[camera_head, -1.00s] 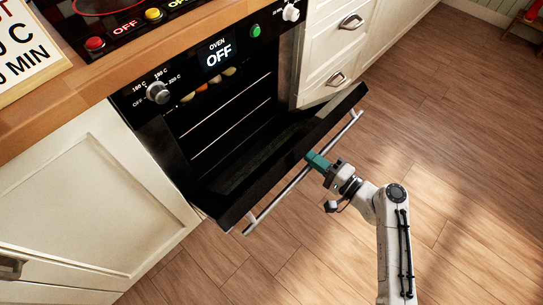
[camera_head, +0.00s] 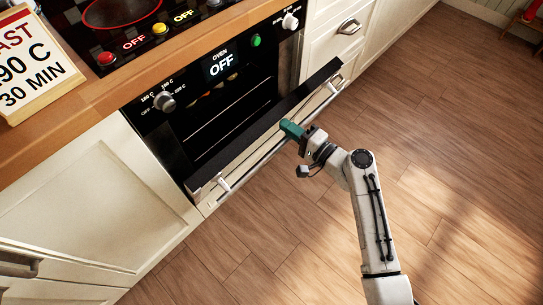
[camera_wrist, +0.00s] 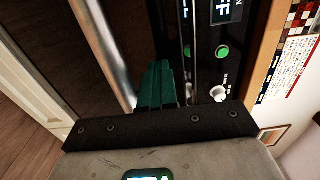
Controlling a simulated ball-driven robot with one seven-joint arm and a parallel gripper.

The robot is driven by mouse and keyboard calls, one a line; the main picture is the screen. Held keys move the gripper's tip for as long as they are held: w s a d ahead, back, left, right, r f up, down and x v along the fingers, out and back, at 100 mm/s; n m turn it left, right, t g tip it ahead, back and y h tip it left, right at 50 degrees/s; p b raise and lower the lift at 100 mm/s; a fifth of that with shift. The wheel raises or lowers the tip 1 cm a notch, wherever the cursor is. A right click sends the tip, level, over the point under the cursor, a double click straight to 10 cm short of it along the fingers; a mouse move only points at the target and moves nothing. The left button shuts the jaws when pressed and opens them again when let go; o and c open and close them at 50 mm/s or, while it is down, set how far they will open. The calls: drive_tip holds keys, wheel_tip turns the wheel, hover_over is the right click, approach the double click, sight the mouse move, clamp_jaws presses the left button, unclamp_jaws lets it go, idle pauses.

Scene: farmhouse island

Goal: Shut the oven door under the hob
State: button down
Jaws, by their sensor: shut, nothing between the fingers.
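The oven door (camera_head: 240,146) is hinged at its bottom and stands partly open, tilted out from the oven (camera_head: 212,108). A gap at the top still shows the dark inside and its racks. A long metal handle (camera_head: 250,166) runs along the door's outer side. My gripper (camera_head: 290,128) has shut teal fingers with nothing between them. They are at the door's upper edge by the handle, right of its middle, and appear to touch it. In the wrist view the fingers (camera_wrist: 160,85) are beside the metal handle (camera_wrist: 108,50); exact contact cannot be told.
The hob (camera_head: 120,14) is on the wooden counter (camera_head: 100,93) above. The oven panel has knobs, a green button (camera_head: 256,40) and an "OFF" display. White cabinets (camera_head: 95,190) and drawers (camera_head: 335,35) flank the oven. The wooden floor (camera_head: 440,150) in front is clear.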

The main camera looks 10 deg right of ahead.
drive_tip(key=shift+w+r, duration=0.1)
drive_tip(key=w+a+r, duration=0.4)
drive_tip(key=w+a, duration=0.2)
drive_tip(key=w, duration=0.2)
drive_tip(key=shift+w+a, duration=0.15)
drive_tip(key=shift+w, duration=0.1)
idle(1.2)
drive_tip(key=shift+r, duration=0.15)
drive_tip(key=shift+b+x, duration=0.95)
drive_tip(key=shift+x, duration=1.65)
drive_tip(key=shift+r+p+v, duration=0.25)
drive_tip(key=shift+p+v, duration=0.35)
drive_tip(key=shift+v, duration=1.4)
drive_tip(key=shift+r+p+v, duration=0.2)
drive_tip(key=shift+p+v, duration=0.4)
drive_tip(key=shift+v, duration=1.45)
